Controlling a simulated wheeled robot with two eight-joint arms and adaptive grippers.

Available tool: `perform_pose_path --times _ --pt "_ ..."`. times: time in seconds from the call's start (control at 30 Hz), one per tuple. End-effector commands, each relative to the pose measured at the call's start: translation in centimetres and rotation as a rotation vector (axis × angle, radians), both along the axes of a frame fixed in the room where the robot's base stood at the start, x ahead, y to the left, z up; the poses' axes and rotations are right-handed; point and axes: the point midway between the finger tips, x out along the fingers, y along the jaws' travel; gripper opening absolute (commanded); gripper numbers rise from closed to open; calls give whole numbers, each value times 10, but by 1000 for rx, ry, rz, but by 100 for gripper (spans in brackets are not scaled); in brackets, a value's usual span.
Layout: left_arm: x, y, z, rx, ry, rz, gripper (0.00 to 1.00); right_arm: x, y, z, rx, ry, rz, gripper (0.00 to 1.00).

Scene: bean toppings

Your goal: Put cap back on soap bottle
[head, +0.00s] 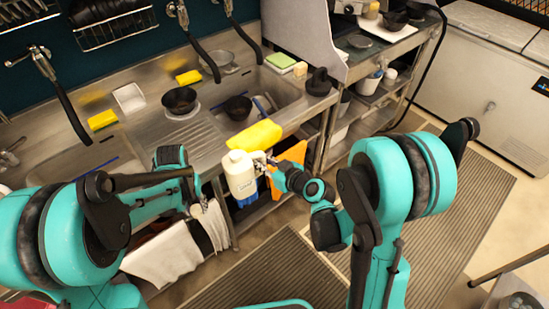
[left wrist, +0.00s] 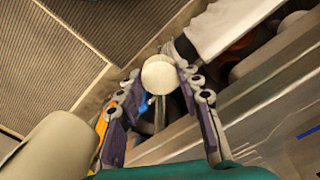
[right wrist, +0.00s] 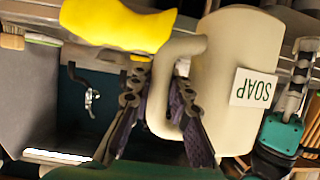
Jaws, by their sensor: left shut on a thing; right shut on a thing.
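The soap bottle (head: 240,178) is white, with a handle, and is held roughly upright off the floor in front of the counter. Its SOAP label shows upside down in the right wrist view (right wrist: 225,75). My right gripper (right wrist: 160,88) is shut on the bottle's handle. My left gripper (left wrist: 157,80) is shut on the round whitish cap (left wrist: 159,73). In the head view my left gripper (head: 203,198) is left of the bottle and apart from it. The cap cannot be made out there. Part of the bottle shows at the lower left of the left wrist view (left wrist: 50,148).
A yellow object (head: 255,135) lies at the counter edge just behind the bottle. Black bowls (head: 180,99) and yellow sponges (head: 103,120) are around the sinks. White cloths (head: 168,255) hang below the counter at the left. A striped mat (head: 275,270) covers the floor.

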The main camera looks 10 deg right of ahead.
Motion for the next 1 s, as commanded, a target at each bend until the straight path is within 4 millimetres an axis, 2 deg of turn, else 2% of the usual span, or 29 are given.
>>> perform_pose_path --times 0.1,0.3,0.73,0.87,1.0 --pt "0 0 0 0 0 0 27 4 16 -9 4 -1 111 0" --pt "0 0 0 0 0 0 27 5 33 -18 3 0 220 0" --pt "1 0 3 0 0 -1 27 5 35 -19 0 -2 235 0" --pt "8 -2 20 -2 -3 -12 27 5 35 -19 1 -2 235 0" --pt "20 -6 62 -5 -7 -36 27 5 35 -19 2 -1 235 0"
